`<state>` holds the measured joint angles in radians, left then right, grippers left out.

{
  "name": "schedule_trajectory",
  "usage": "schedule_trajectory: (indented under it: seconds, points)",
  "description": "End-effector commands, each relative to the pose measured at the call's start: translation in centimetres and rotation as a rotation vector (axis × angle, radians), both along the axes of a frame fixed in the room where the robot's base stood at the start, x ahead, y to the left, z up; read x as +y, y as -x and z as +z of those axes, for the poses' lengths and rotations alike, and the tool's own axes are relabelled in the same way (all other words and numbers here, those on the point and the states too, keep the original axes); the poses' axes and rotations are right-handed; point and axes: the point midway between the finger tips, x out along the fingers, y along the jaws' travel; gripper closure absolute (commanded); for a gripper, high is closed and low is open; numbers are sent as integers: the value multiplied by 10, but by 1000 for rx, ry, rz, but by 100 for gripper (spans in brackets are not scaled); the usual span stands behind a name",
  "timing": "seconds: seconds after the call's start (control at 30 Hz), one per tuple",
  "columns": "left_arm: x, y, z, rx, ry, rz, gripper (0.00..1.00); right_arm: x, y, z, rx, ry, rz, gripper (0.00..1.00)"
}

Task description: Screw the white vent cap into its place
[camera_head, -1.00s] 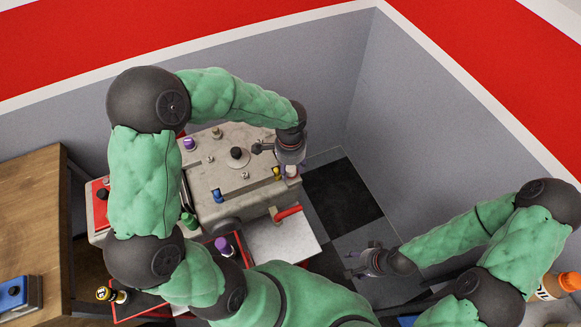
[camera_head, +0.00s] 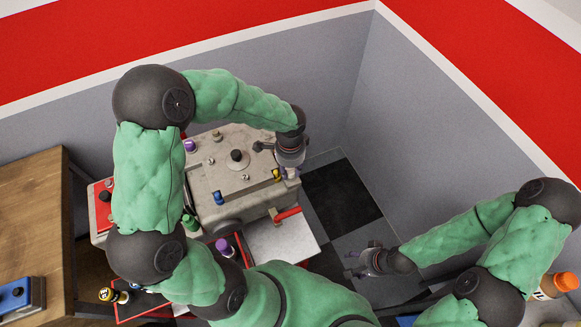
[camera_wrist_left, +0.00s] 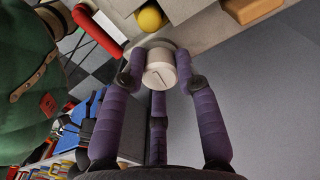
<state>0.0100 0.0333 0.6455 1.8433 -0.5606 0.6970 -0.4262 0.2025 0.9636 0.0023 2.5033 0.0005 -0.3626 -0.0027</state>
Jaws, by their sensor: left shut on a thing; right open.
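The white vent cap (camera_wrist_left: 160,72) shows in the left wrist view as a short white cylinder with a dark line on its face. My left gripper (camera_wrist_left: 159,68) is shut on it, with purple fingers around its sides. In the head view my left gripper (camera_head: 291,174) points down at the right end of the grey machine (camera_head: 236,205), near a yellow cap (camera_head: 277,175). The cap is mostly hidden there, and I cannot tell whether it touches its seat. My right gripper (camera_head: 358,262) is open and empty, low over the floor right of the machine.
A red handle (camera_head: 287,214) sticks out at the machine's near right corner and also shows in the wrist view (camera_wrist_left: 96,29). Blue (camera_head: 218,198), green (camera_head: 190,223) and purple (camera_head: 224,246) caps stand nearby. A grey wall (camera_head: 430,130) rises behind and right.

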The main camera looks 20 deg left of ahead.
Motion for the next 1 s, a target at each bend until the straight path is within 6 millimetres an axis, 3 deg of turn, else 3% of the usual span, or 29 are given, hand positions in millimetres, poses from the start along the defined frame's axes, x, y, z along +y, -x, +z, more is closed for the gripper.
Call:
schedule_trajectory:
  seconds: [0.33, 0.37, 0.43, 0.8, 1.0]
  points:
    - [1, -1, 2, -1, -2, -73, 100, 0, 0, 7, 0, 0, 0, 40]
    - [2, -1, 1, -2, -2, -67, 60, 0, 0, 5, 0, 0, 0, 40]
    - [1, -1, 1, -2, -2, -66, 41, 0, 0, 5, 0, 0, 0, 40]
    - [1, -1, 2, -2, -1, -65, 41, 0, 0, 4, 0, 0, 0, 40]
    - [1, -2, 25, -7, -2, -65, 41, 0, 0, 4, 0, 0, 0, 40]
